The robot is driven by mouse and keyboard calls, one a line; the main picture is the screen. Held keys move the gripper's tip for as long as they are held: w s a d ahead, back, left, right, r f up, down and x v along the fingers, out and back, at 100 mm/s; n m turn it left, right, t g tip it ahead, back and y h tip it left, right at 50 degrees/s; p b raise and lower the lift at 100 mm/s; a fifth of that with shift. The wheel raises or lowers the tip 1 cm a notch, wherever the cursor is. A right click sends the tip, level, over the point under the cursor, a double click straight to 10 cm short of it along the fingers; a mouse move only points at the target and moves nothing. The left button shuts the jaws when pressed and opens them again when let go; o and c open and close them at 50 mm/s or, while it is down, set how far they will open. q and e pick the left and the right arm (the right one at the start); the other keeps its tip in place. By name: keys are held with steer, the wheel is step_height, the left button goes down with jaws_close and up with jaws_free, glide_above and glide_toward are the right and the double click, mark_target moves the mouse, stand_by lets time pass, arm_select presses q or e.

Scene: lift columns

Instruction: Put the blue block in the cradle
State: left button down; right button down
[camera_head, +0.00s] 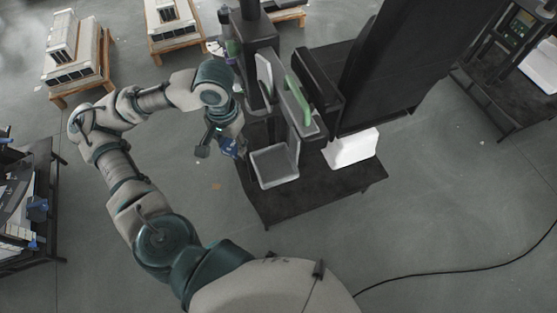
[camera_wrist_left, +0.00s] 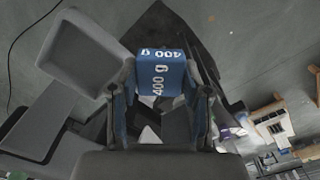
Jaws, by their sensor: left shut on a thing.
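The blue block (camera_wrist_left: 163,76), marked "400 g", is between the fingers of my left gripper (camera_head: 222,142). The gripper is shut on it, and the block (camera_head: 230,148) shows as a small blue patch in the head view. The grey, shallow, tray-like part that looks like the cradle (camera_head: 274,166) is on the black stand, just right of the block. In the left wrist view this cradle (camera_wrist_left: 78,55) is at upper left, apart from the block. Its visible floor is empty. My right gripper is not in view.
The black stand's table (camera_head: 310,200) carries a tall dark column, a green-handled grey upright (camera_head: 298,95) close behind the cradle, and a white box (camera_head: 351,148) to its right. Pallets with pale stacks (camera_head: 75,70) stand at upper left. A black cable crosses the floor at lower right.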

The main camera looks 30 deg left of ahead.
arm_select(q)
glide_above(273, 167)
steer(key=shift+w+d+f+p, duration=0.15)
steer(key=shift+d+f+p, duration=0.05)
steer(key=shift+f+p, duration=0.25)
steer(key=shift+d+f, duration=0.2)
steer(key=shift+f, duration=0.05)
step_height(273, 167, down, 2)
steer(key=shift+f, duration=0.2)
steer(key=shift+a+f, duration=0.15)
steer(key=shift+f, duration=0.15)
steer(key=shift+a+f, duration=0.1)
steer(key=shift+a, duration=0.5)
steer(key=c, duration=0.8)
jaws_free()
steer(key=shift+d, duration=0.55)
steer(key=shift+r, duration=0.55)
step_height(273, 167, up, 11)
steer(key=shift+p, duration=0.4)
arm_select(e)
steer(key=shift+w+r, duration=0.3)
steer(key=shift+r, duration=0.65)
